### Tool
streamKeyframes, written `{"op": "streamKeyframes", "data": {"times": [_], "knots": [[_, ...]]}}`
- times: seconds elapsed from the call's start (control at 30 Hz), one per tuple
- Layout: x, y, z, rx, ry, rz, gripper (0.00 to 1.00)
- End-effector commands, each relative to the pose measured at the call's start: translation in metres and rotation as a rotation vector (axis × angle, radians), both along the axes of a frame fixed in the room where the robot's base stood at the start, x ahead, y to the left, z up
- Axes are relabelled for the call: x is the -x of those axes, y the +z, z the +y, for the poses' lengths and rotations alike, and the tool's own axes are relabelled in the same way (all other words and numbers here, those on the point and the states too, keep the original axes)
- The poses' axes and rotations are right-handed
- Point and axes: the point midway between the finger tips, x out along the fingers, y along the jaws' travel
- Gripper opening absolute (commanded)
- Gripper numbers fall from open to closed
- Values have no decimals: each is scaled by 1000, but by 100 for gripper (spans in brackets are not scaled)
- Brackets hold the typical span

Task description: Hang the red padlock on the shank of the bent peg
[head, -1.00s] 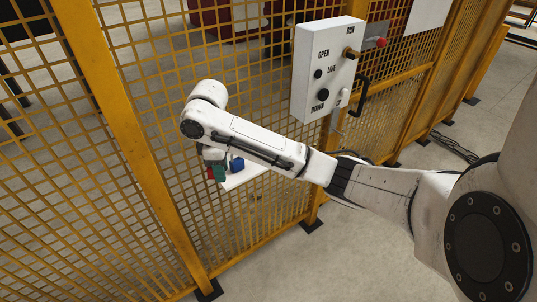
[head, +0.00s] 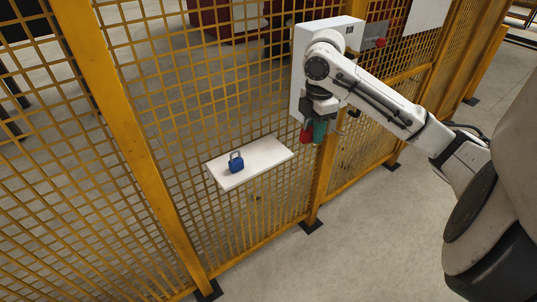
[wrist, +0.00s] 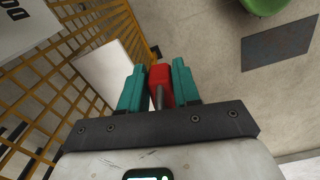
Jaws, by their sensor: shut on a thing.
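My gripper (head: 313,134) is shut on the red padlock (head: 306,136) in front of the lower part of the white control box (head: 299,75). In the wrist view, the red padlock (wrist: 160,73) sits between the two teal fingers, with a grey bar, perhaps its shackle, towards the palm. I cannot make out the bent peg; my arm covers most of the box front in the head view. The padlock hangs in the air, to the right of and above the shelf.
A blue padlock (head: 236,163) stands on the white shelf (head: 265,160) on the yellow mesh fence (head: 130,120). A dark plate (wrist: 280,50) lies on the floor.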

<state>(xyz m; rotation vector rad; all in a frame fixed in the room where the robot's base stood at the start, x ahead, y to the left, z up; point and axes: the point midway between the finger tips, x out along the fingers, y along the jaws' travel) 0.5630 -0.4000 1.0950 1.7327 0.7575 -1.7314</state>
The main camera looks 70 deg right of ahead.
Motion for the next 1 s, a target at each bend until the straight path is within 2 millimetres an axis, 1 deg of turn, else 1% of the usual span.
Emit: {"op": "streamKeyframes", "data": {"times": [0.07, 0.17, 0.27, 0.4, 0.57, 0.6, 0.7, 0.73, 0.8, 1.0], "knots": [[-1, 0, 0, 0, -1, 0, 0], [-10, -4, -2, -3, 0, -1, 0], [-28, -13, -7, -5, 1, -1, 0], [-58, -27, -16, -5, 1, -1, 0], [-89, -43, -25, -4, -1, 0, 0], [-94, -51, -27, -5, -1, 1, 0], [-107, -67, -32, -4, -1, 2, 0], [-109, -68, -34, -2, -2, 4, 0], [-116, -76, -37, 1, -2, 2, 0], [-125, -88, -40, 0, -2, 0, 0]]}}
